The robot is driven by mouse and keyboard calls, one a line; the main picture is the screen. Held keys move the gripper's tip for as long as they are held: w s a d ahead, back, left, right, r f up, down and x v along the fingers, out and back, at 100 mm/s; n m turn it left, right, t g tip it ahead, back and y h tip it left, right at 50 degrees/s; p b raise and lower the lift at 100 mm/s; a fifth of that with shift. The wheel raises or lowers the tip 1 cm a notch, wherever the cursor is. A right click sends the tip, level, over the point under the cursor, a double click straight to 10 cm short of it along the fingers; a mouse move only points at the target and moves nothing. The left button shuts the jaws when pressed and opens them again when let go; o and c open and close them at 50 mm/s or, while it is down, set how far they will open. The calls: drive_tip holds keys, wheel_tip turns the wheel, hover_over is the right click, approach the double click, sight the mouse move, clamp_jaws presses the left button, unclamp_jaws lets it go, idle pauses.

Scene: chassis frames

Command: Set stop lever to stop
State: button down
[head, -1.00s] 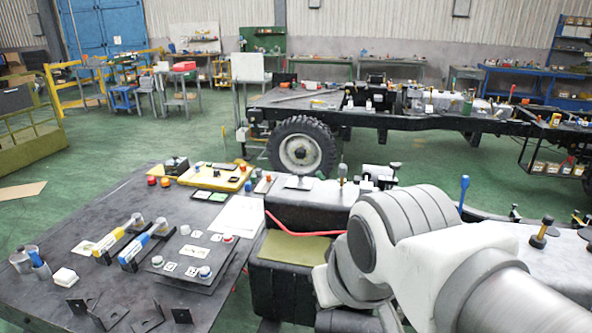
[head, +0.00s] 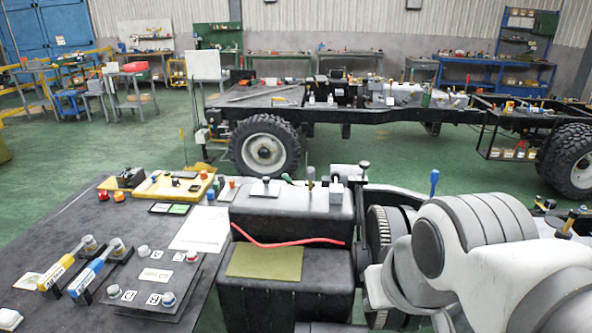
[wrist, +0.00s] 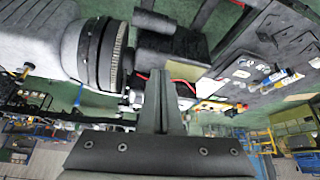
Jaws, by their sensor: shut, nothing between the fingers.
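I cannot tell which part is the stop lever. In the head view, candidates on the near chassis are an upright blue-handled lever (head: 434,182), a black-knobbed rod (head: 364,168) and a tan-topped rod (head: 310,178). A black-and-yellow knob (head: 571,220) stands at the far right. No stop label is readable. My gripper (wrist: 163,103) shows in the wrist view with its fingers together and empty. It is outside the head view, where only my arm shows at the lower right. The wrist view is turned over, and no lever is clearly seen at the fingertips.
A dark table (head: 50,225) at left carries yellow and blue handles (head: 95,272), a plate with round knobs (head: 155,275) and a yellow tray (head: 178,183). Black boxes (head: 285,295) with a red cable (head: 290,243) stand beside my arm. Another wheeled chassis (head: 350,117) stands behind, across green floor.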

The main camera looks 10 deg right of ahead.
sight(312, 177)
drive_tip(key=w+d+f+m+t+h+b, duration=0.1)
drive_tip(key=w+d+f+t+b, duration=0.25)
drive_tip(key=w, duration=0.95)
drive_tip(key=w+f+m+t+b, duration=0.1)
drive_tip(key=w+f+t+b, duration=0.25)
drive_tip(key=w+b, duration=0.65)
drive_tip(key=w+d+f+m+t+h+b, duration=0.15)
drive_tip(key=w+f, duration=0.25)
drive_tip(key=w, duration=1.1)
drive_tip(key=w+a+f+n+t+y+b, duration=0.1)
drive_tip(key=w+f+n+t+b, duration=0.1)
drive_tip(key=w+f+t+b, duration=0.2)
drive_tip(key=w+a+f+n+t+y+b, duration=0.2)
drive_tip(key=w+f+t+b, duration=0.2)
drive_tip(key=w+f, duration=0.3)
wheel_tip(312, 177, down, 2)
drive_tip(key=shift+w+a+b, duration=0.25)
drive_tip(key=shift+w+b, duration=0.05)
drive_tip(key=shift+b, duration=0.1)
drive_tip(key=shift+w+n, duration=0.1)
drive_tip(key=shift+n, duration=0.15)
drive_tip(key=b+x, duration=0.2)
drive_tip(key=x, duration=1.1)
drive_tip(key=shift+w+d, duration=0.1)
drive_tip(key=shift+w, duration=0.3)
